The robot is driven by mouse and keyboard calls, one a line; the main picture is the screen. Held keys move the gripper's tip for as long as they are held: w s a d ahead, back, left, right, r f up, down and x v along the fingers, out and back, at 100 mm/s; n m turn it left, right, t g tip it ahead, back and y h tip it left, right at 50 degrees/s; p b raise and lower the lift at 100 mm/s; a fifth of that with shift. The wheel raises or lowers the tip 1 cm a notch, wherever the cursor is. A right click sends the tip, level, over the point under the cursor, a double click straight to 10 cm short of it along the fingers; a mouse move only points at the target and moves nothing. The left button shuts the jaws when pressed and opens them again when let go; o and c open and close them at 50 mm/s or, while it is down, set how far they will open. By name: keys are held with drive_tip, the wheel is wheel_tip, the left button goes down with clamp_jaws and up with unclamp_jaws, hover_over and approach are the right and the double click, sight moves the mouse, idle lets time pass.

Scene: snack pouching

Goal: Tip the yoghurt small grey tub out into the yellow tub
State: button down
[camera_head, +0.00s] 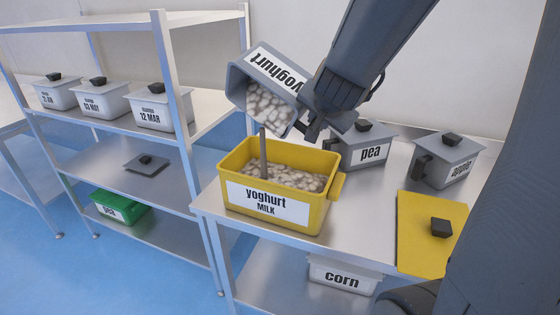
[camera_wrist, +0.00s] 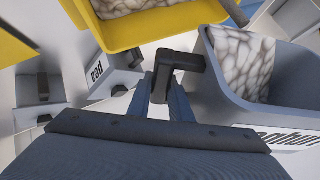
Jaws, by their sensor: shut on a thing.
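The small grey tub (camera_head: 245,92), labelled yoghurt, is held in the air, tipped steeply with its mouth down and left. Pale lumpy contents still show inside it. My gripper (camera_head: 312,130) is shut on its dark handle (camera_wrist: 182,62); the tub (camera_wrist: 262,108) is at the right in the wrist view. The yellow tub (camera_head: 313,215), labelled yoghurt MILK, stands upright and open on the table below the grey tub. It holds similar pale lumps. A thin grey-brown column (camera_head: 263,155) rises from them towards the grey tub's mouth; I cannot tell if it is falling contents.
A yellow lid (camera_head: 425,255) with a black knob lies right of the yellow tub. Lidded grey tubs, pea (camera_head: 367,148) and apple (camera_head: 445,160), stand behind. A corn tub (camera_head: 342,275) is below. A shelf rack at left holds dated tubs (camera_head: 98,100), a grey lid (camera_head: 147,163) and a green tub (camera_head: 120,207).

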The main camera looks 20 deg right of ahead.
drive_tip(key=shift+s+a+r+n+t+h, duration=0.3)
drive_tip(key=shift+a+r+t+h, duration=0.15)
drive_tip(key=shift+t+h, duration=0.15)
idle(1.0)
drive_tip(key=shift+d, duration=0.1)
